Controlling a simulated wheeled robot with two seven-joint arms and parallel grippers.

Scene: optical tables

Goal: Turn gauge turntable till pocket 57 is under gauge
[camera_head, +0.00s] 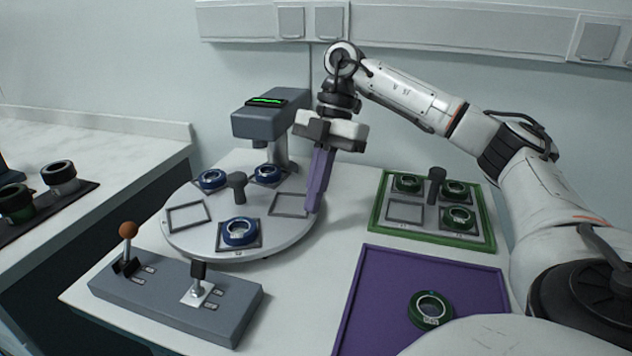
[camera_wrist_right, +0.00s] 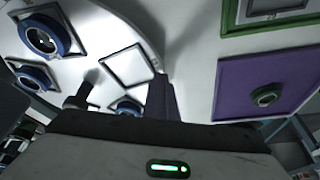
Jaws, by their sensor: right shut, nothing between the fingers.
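The round light-grey turntable (camera_head: 185,241) stands in the middle of the table. It carries several square pockets; blue rings sit in the front (camera_head: 240,232), back-left (camera_head: 212,180) and back-right (camera_head: 267,173) pockets. The left pocket (camera_head: 187,217) and right pocket (camera_head: 291,205) are empty. A dark knob (camera_head: 237,187) stands near its centre. The grey gauge (camera_head: 262,120), with a green trace on its display, overhangs the back. Pocket numbers are too small to read. My right gripper (camera_head: 315,208) is shut and empty, its purple fingers pointing down at the turntable's right rim; contact is unclear. My left gripper is not in view.
A grey control box (camera_head: 175,295) with an orange-knobbed lever (camera_head: 128,231) and a black-knobbed lever (camera_head: 198,272) stands in front. At right are a green tray (camera_head: 464,238) with green rings and a purple tray (camera_head: 384,272) with one green ring (camera_head: 430,309).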

